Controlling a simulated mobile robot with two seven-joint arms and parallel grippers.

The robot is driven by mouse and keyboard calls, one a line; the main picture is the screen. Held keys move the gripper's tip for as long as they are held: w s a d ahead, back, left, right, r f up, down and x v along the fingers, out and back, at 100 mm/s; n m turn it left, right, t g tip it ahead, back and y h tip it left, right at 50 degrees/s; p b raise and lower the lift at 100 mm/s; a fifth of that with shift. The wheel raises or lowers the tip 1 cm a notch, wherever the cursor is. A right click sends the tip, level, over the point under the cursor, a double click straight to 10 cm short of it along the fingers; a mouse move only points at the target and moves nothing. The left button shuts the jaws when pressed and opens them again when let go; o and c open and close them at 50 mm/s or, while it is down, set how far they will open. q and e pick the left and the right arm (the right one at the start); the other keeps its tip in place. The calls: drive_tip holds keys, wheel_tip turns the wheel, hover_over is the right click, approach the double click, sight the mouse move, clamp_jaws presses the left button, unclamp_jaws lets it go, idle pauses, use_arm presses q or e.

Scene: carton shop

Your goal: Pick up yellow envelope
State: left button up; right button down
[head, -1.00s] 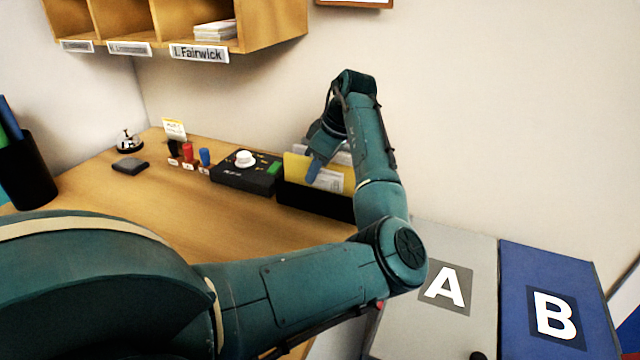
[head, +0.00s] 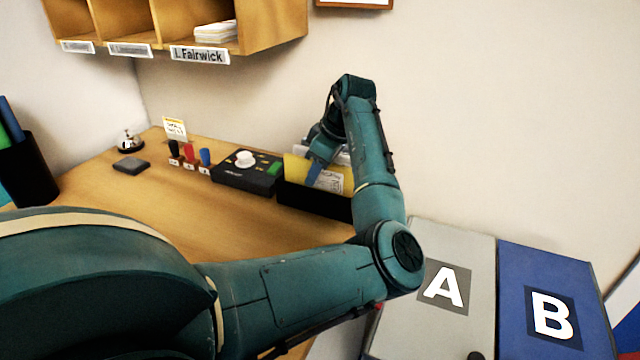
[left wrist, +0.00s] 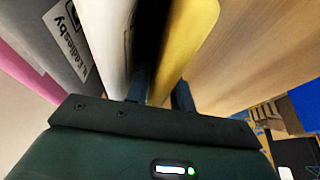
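The yellow envelope (head: 296,168) stands upright in the black holder (head: 300,198) on the desk, with a white printed envelope (head: 328,181) in front of part of it. My left gripper (head: 318,170) is down at the holder, one finger showing in front of the yellow envelope. In the left wrist view, my left gripper (left wrist: 162,92) has its two fingers apart, one on each side of the yellow envelope (left wrist: 186,40). A gap seems to remain between fingers and envelope. The fingertips are partly hidden. My right gripper is not in view.
A black box (head: 245,172) with a white knob stands left of the holder, beside several stamps (head: 189,155). Bins A (head: 460,250) and B (head: 555,270) are at the right. Wooden pigeonholes (head: 270,25) hang above. The desk's middle is clear.

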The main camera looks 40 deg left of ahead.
use_arm(q)
drive_tip(key=shift+c, duration=0.4)
clamp_jaws()
